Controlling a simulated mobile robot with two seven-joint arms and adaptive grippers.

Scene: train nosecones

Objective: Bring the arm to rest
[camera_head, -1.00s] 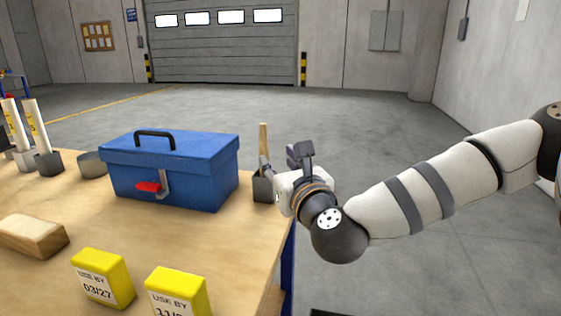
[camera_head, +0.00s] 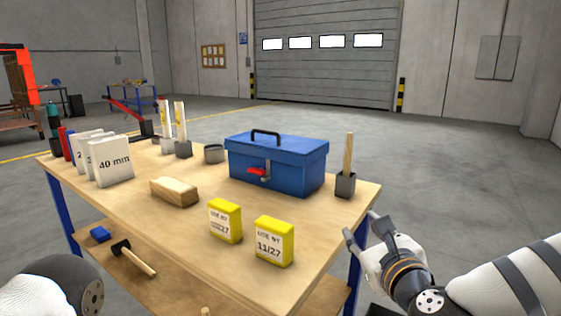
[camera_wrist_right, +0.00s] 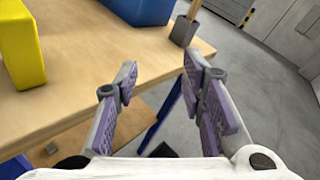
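My right gripper (camera_head: 362,230) is beside the right edge of the wooden table (camera_head: 150,212), past its front right corner. In the right wrist view its two fingers with purple pads (camera_wrist_right: 160,100) stand apart with nothing between them. My left arm (camera_head: 50,290) shows only as a white and dark link at the bottom left. My left gripper is out of view.
A hammer (camera_head: 135,258) lies on the lower shelf. Floor to the right is clear.

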